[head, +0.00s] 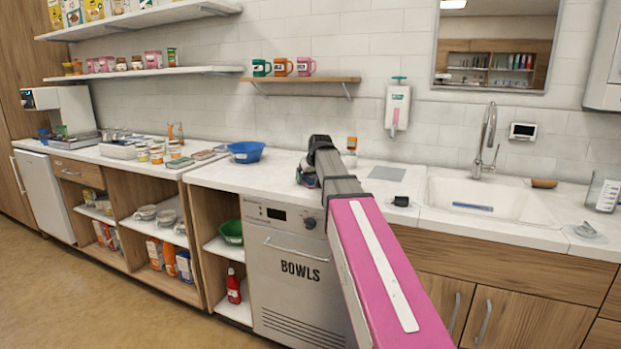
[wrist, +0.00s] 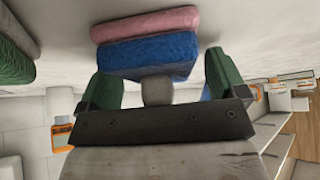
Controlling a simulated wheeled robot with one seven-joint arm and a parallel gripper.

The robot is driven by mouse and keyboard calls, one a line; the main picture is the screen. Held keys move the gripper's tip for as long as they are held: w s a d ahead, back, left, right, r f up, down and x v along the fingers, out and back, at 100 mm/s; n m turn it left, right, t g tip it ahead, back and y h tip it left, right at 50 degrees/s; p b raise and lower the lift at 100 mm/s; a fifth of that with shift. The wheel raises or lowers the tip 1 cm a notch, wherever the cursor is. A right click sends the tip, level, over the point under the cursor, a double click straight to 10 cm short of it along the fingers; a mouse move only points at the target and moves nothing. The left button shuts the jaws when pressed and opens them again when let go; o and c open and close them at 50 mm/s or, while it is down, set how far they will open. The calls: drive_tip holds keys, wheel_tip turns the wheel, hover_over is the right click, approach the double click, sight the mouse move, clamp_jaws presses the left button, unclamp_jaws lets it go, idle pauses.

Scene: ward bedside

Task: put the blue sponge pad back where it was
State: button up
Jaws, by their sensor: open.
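The blue sponge pad (wrist: 150,56) with a pink layer (wrist: 145,23) along one side shows in the wrist view, right ahead of my gripper (wrist: 160,66). My gripper is open, with one green-padded finger near each end of the pad. I cannot tell whether either finger touches it. In the head view my gripper (head: 307,180) is low over the counter, left of the grey square plate. The pad is mostly hidden there behind my wrist.
A blue bowl (head: 246,152) stands left of my gripper, and a small jar (head: 351,145) behind it. A black item (head: 400,201) and the sink (head: 490,200) are to the right. A green object (wrist: 12,55) shows at the wrist view's left edge.

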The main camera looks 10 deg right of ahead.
drive_tip(key=shift+r, duration=0.1)
drive_tip(key=v, duration=1.2)
drive_tip(key=shift+s, duration=0.1)
